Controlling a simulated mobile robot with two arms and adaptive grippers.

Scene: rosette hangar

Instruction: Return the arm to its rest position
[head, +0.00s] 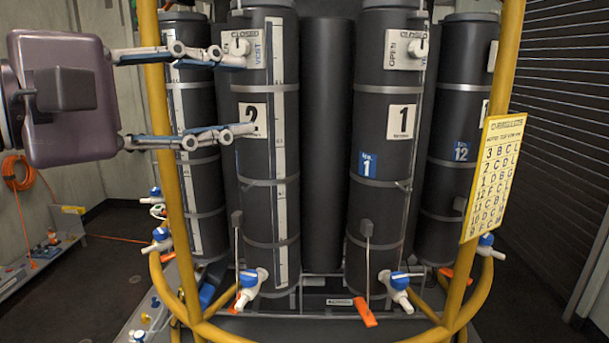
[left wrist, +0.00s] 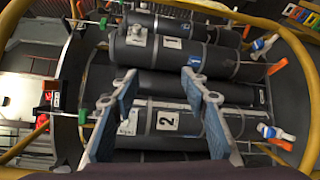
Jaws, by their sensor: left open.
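My left gripper (head: 243,95) comes in from the left in the head view, its two fingers spread apart with nothing between them. The fingers reach past the left yellow post and appear in front of the dark cylinder marked 2 (head: 265,205). Whether they touch it I cannot tell. In the left wrist view the open fingers (left wrist: 158,85) frame the cylinders, with the number 2 label (left wrist: 168,120) between them. My right gripper is in neither view.
Yellow rails (head: 510,60) surround the cylinders. A cylinder marked 1 (head: 385,225) stands right of cylinder 2. A yellow chart (head: 493,178) hangs on the right post. Blue-white valves (head: 251,285) and orange levers (head: 365,312) sit low in front. Dark floor shows at left.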

